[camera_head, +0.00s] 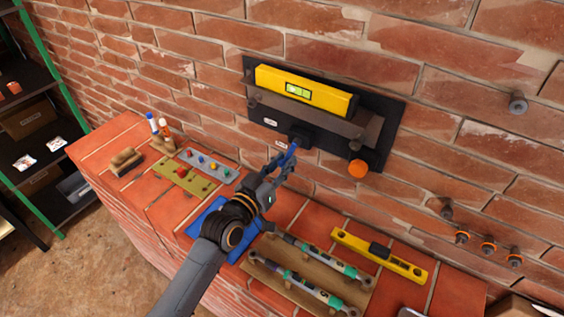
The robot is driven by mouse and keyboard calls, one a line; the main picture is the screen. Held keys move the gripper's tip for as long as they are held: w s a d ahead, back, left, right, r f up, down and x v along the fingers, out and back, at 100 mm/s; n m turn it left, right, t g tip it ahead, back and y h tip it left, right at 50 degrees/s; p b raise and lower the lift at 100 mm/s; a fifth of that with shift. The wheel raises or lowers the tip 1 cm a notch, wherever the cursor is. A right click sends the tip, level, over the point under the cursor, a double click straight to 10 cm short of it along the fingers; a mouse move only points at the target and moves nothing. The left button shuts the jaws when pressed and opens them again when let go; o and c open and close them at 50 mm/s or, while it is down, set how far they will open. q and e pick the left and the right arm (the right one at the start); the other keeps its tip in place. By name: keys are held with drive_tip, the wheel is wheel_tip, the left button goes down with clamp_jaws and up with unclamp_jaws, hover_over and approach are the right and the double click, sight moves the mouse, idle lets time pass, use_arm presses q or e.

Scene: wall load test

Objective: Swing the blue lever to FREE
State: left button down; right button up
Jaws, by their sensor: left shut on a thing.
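The blue lever (289,154) sits below a dark block on the black wall plate (389,118). It slants down and to the left from the block. My left gripper (281,166) comes up from below and is shut on the lever, its fingers covering the lower part. Small white labels (270,122) are on the plate beside the lever; their words are too small to read. My right gripper is not in view.
A yellow level (305,90) lies on the plate's ledge, with an orange knob (357,168) at the lower right. Below, the brick ledge holds a blue mat (203,219), torque tools on a wooden board (262,282) and another yellow level (379,254). Pegs stick out at right.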

use_arm(q)
drive_tip(key=c, duration=1.3)
unclamp_jaws()
drive_tip(key=shift+w+a+r, duration=0.1)
drive_tip(key=shift+r, duration=0.2)
drive_tip(key=shift+o, duration=0.2)
drive_tip(key=shift+f, duration=0.1)
drive_tip(key=shift+f, duration=0.1)
drive_tip(key=v, duration=1.2)
